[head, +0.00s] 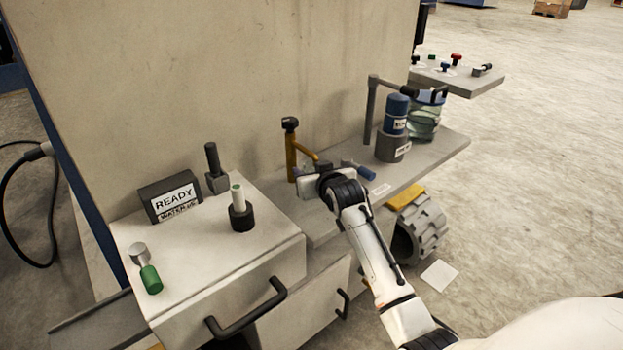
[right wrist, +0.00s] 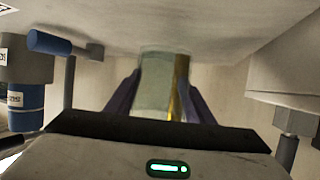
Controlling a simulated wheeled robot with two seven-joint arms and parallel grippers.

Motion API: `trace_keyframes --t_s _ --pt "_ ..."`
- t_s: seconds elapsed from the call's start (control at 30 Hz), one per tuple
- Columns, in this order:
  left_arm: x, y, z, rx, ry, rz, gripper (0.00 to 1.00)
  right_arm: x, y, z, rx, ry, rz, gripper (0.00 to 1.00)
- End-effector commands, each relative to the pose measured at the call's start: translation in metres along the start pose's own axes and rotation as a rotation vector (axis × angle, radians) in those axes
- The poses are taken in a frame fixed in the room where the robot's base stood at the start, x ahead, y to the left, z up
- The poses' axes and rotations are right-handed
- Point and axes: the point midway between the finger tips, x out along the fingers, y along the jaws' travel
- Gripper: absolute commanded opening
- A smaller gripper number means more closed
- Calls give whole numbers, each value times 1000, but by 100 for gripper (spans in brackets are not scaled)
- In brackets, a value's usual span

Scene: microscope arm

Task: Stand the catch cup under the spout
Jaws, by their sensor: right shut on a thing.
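The spout is on a yellow post (head: 291,155) with a black top and a short yellow arm slanting down to the right. My right gripper (head: 318,182) is low over the shelf, close to the post's right side. In the right wrist view, its two dark fingers (right wrist: 160,105) are shut on a clear, greenish cup (right wrist: 155,85). The yellow post (right wrist: 181,85) shows just beside and behind the cup there. The cup is hidden by the gripper in the head view. I cannot tell whether its base touches the shelf. My left gripper is not in view.
On the shelf (head: 440,150), a blue bottle (head: 396,112) stands in a grey holder, with greenish glassware (head: 425,118) behind it. A blue-handled piece (head: 357,170) lies right of my gripper.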

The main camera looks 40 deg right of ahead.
Motion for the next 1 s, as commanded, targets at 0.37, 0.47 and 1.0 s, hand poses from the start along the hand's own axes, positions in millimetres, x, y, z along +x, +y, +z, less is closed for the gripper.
trace_keyframes --t_s 0.37,0.47,1.0 --pt "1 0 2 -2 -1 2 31 4 0 15 0 -1 0 26" --pt "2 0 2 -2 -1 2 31 4 0 18 0 -2 0 26" --pt "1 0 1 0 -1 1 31 3 0 14 0 0 0 67"
